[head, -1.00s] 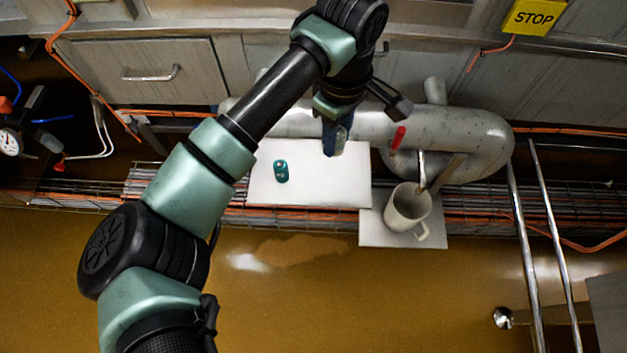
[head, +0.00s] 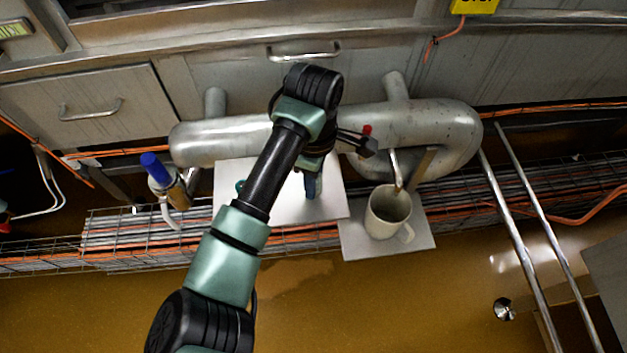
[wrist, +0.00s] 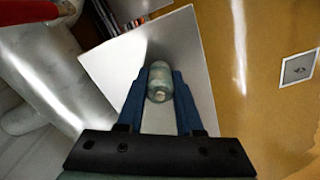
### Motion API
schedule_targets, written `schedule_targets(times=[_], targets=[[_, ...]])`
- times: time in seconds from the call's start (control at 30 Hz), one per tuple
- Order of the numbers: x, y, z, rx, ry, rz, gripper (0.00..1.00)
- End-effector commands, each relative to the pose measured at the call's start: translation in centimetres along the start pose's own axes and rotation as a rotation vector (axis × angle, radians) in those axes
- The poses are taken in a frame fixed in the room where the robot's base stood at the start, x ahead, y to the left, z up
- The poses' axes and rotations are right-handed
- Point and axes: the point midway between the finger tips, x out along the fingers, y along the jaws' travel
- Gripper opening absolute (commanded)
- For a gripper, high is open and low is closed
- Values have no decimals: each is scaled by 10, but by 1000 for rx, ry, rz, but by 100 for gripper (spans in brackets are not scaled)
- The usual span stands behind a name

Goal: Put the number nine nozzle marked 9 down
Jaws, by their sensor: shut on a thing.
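My gripper (head: 313,187) has two blue fingers and hangs over the right part of a white board (head: 330,206). In the wrist view, my gripper (wrist: 160,84) is shut on a pale grey-green, rounded nozzle (wrist: 159,82), with a finger on each side. No number can be read on it. The white board (wrist: 118,66) lies beneath it; whether the nozzle touches the board cannot be told. A teal piece (head: 239,186) on the board's left part is mostly hidden behind my arm in the head view.
A pale mug (head: 385,213) stands on a grey plate (head: 350,243) right of the board. A thick metal pipe (head: 440,122) runs behind, with a red-topped part (head: 367,129) near my gripper. A blue-capped item (head: 155,168) stands to the left. Metal rails (head: 528,255) are at right.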

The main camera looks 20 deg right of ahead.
Motion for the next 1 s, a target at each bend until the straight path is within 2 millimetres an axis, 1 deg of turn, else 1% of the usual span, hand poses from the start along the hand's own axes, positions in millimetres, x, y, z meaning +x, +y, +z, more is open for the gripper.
schedule_targets(times=[0.03,0.23,0.37,0.4,0.53,0.57,0.87,0.97,1.0], targets=[[3,0,0,1,-1,1,0],[2,0,0,2,0,2,0],[6,0,0,2,1,1,0],[6,0,0,2,1,1,38],[5,0,0,2,1,1,62],[5,0,0,2,1,1,65],[3,0,0,2,0,1,65],[-6,0,-1,2,2,2,65],[-12,1,-1,2,3,2,65]])
